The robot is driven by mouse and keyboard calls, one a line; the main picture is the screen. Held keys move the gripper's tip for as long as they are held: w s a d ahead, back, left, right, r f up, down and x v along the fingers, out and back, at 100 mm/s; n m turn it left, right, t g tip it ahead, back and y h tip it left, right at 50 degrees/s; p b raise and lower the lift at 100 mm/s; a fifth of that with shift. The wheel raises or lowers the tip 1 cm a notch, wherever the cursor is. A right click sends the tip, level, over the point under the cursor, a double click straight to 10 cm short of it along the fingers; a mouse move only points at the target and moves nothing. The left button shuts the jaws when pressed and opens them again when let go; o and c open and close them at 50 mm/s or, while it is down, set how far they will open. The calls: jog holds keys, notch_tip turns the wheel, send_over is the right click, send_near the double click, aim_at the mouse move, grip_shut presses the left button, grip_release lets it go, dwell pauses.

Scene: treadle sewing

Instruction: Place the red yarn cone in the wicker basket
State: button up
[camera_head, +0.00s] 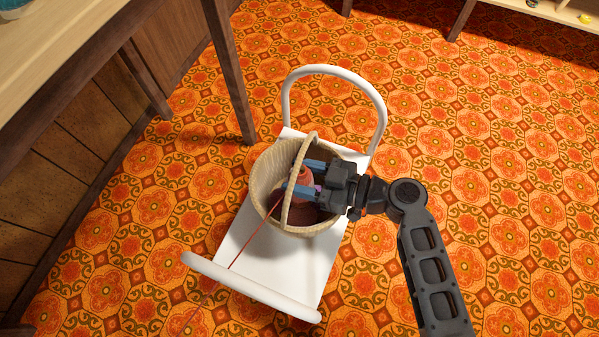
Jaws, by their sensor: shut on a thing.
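The wicker basket (262,168) stands on a white cart, with its arched handle rising over the opening. My gripper (297,182) reaches in from the right, over the basket's opening and partly behind the handle. Its blue fingers are shut on the red yarn cone (304,185), which shows between them at the basket's mouth. The fingers and the handle hide part of the cone. I cannot tell whether the cone touches the basket's bottom. A red strand (252,245) runs from the basket area down and left over the cart.
The white cart (262,262) has a tall looped handle (333,68) at the back and a low white bar at the front. A wooden table (60,60) with dark legs stands at the left. Patterned orange floor is clear at the right.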

jog(key=shift+f, duration=0.1)
jog(key=o, duration=1.3)
jog(key=shift+d+r, duration=0.15)
jog(key=shift+r, duration=0.1)
jog(key=shift+p+v, duration=1.35)
jog(key=shift+v, duration=4.55)
jog(key=shift+f, duration=0.15)
